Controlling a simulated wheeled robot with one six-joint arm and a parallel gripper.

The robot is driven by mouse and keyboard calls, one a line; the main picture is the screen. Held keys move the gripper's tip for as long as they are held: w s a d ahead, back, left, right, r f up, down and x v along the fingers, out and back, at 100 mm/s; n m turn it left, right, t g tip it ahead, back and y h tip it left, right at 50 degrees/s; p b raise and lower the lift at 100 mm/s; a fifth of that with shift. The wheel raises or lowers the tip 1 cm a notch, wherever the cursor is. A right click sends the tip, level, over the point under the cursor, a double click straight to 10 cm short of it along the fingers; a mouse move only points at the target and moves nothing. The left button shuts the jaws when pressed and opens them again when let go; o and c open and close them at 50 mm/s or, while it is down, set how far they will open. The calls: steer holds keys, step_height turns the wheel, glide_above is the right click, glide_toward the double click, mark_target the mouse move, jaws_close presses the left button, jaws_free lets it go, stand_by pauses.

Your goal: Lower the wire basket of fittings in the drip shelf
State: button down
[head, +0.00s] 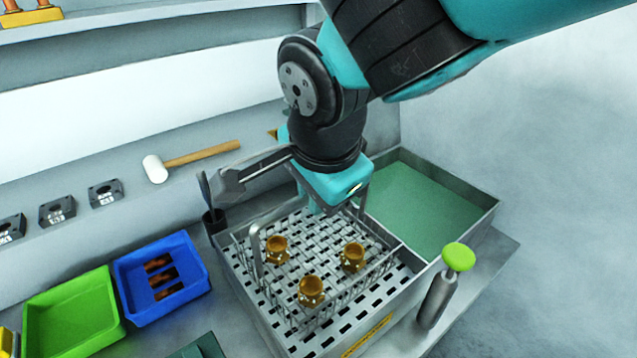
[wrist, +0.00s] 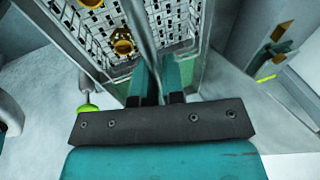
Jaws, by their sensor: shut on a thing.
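The wire basket (head: 257,256) carries three brass fittings (head: 311,291) and is over the slotted metal drip shelf (head: 392,293). Whether its base touches the shelf or hangs just above it I cannot tell. My gripper (head: 328,207) is above the basket's back part, shut on its grey handle bar. In the wrist view the handle (wrist: 141,36) runs down to my gripper's fingers (wrist: 160,82), with a brass fitting (wrist: 122,42) beyond it. The exact grip point is partly hidden by the fingers.
A green-floored bay (head: 425,208) adjoins the shelf at right. A green-topped bottle (head: 440,290) stands at its front right. A blue bin (head: 190,290) and a green bin (head: 75,315) sit left. A mallet (head: 200,155) and dark blocks (head: 57,210) lie behind.

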steer(key=shift+s+f+b, duration=0.15)
steer(key=shift+f+b, duration=0.7)
steer(key=shift+f, duration=0.35)
stand_by(0.5)
steer(key=c, duration=1.1)
jaws_free()
steer(key=shift+c, duration=0.2)
steer(key=shift+r, duration=0.15)
steer(key=a+v, duration=0.1)
steer(key=v, duration=1.6)
steer(key=w+d+f+n+g, duration=0.1)
steer(key=d+f+n+g, duration=0.1)
steer(key=d+f+n, duration=0.8)
steer(key=s+d+f+n+g+y, duration=0.1)
steer(key=s+d+f+n+y, duration=0.2)
steer(key=s+n, duration=0.3)
steer(key=shift+s+d+f+n+g+y, duration=0.3)
steer(key=shift+d+f+n+g, duration=0.15)
steer(key=shift+n, duration=0.55)
